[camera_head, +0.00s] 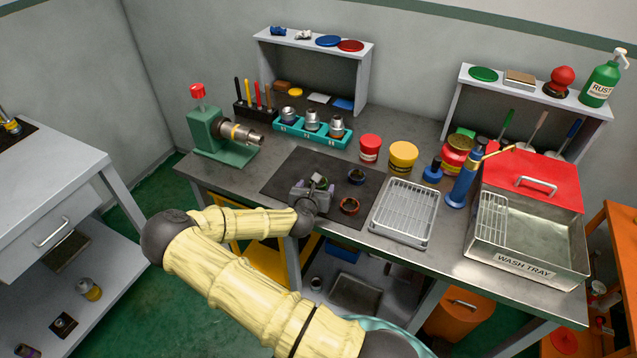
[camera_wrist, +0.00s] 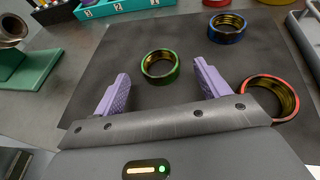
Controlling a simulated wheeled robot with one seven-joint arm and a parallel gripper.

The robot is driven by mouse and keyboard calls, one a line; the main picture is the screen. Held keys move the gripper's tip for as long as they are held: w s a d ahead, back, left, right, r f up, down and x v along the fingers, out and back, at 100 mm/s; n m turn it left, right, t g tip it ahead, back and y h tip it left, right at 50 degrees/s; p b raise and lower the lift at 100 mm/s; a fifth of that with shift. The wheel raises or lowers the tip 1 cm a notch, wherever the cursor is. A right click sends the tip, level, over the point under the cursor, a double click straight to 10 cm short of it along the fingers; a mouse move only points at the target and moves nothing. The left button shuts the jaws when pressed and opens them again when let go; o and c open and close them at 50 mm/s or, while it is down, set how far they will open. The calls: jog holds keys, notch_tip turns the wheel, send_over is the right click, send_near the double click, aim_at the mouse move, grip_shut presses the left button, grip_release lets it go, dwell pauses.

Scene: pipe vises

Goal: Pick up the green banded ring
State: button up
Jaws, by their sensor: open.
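The green banded ring (camera_wrist: 160,67) lies on the dark mat (camera_wrist: 110,62), with a green outer band and a brassy inside. In the head view the ring (camera_head: 320,182) is partly hidden behind my gripper (camera_head: 313,190). In the wrist view my gripper (camera_wrist: 160,90) is open, with its two purple fingers apart. The green ring sits beyond the fingertips, in line with the gap between them, and does not appear to be touched. Nothing is held.
A blue banded ring (camera_wrist: 227,27) lies behind and right of the green one. A red banded ring (camera_wrist: 270,98) lies close beside the right finger. A wire rack (camera_head: 404,212) stands right of the mat, and a teal numbered tray (camera_head: 311,137) behind it. The mat's left part is clear.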

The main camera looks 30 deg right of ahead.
jog(key=shift+p+x, duration=0.35)
jog(key=shift+x, duration=1.5)
jog(key=shift+f, duration=0.1)
jog(key=c, duration=1.1)
jog(key=shift+c, duration=0.2)
notch_tip(320, 180, up, 10)
jog(key=b, duration=0.1)
